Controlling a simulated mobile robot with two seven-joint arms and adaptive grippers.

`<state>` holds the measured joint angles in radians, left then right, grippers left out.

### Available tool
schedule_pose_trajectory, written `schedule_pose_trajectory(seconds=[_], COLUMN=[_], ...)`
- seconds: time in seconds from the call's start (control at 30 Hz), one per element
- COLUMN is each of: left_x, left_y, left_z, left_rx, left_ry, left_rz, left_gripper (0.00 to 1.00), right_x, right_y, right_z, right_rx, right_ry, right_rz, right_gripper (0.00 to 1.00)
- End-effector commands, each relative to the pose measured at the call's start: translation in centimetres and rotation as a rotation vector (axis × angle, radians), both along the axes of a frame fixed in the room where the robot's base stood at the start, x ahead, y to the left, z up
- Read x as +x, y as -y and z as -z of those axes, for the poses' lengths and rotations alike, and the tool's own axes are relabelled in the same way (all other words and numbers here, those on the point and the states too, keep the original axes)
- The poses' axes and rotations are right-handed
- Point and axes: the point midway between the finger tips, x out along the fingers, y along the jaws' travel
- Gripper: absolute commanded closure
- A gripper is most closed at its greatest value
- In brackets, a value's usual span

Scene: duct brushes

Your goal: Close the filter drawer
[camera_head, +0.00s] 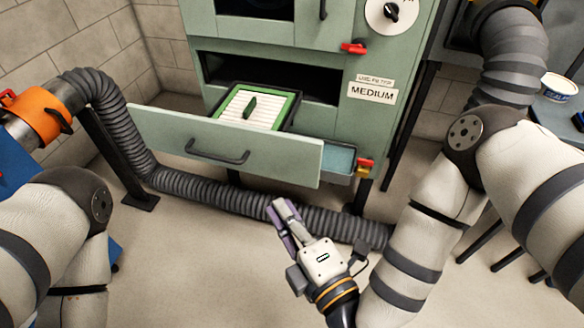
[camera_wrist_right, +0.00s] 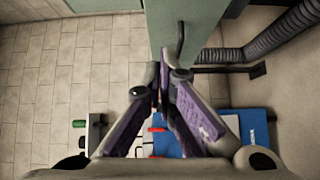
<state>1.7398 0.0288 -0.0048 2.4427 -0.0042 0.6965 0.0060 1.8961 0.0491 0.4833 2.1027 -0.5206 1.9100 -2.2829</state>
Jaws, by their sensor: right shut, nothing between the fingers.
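The filter drawer (camera_head: 270,158) is pulled out of the green cabinet, its wide front panel standing well forward of the opening. A dark bar handle (camera_head: 217,153) is on the panel. A green-framed filter with white pleats (camera_head: 265,112) lies in the drawer. My right gripper (camera_head: 283,207) is shut and empty, in front of and below the panel's right half in the head view. In the right wrist view its fingertips (camera_wrist_right: 163,82) meet just below the panel (camera_wrist_right: 165,25) and handle (camera_wrist_right: 181,42); whether they touch the panel I cannot tell. My left gripper is out of view.
A grey corrugated hose (camera_head: 190,185) runs low beneath the drawer. A small teal tray (camera_head: 341,157) with a red and yellow latch (camera_head: 365,167) sits right of the panel. A label plate reading MEDIUM (camera_head: 371,93) and a red lever (camera_head: 354,47) are above. Floor in front is open.

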Motion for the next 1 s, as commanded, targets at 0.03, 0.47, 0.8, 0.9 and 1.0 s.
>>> schedule_pose_trajectory(seconds=[0.03, 0.47, 0.8, 0.9, 1.0], left_x=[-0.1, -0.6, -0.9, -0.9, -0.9], left_y=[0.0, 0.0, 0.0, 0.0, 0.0], left_z=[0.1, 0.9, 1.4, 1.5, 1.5], left_rx=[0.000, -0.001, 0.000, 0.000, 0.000], left_ry=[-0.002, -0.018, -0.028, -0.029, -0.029], left_rz=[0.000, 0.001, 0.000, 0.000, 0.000], left_gripper=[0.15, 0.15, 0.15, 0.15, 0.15], right_x=[0.3, 7.4, 12.5, 13.0, 13.1], right_y=[0.0, -3.2, -3.0, -2.8, -2.8], right_z=[-0.3, -0.5, -0.5, -0.6, -0.6], right_rx=[-0.010, -0.017, -0.018, -0.019, -0.019], right_ry=[0.024, 0.037, 0.034, 0.034, 0.034], right_rz=[0.007, 0.014, 0.012, 0.010, 0.009], right_gripper=[1.00, 1.00, 1.00, 1.00, 1.00])
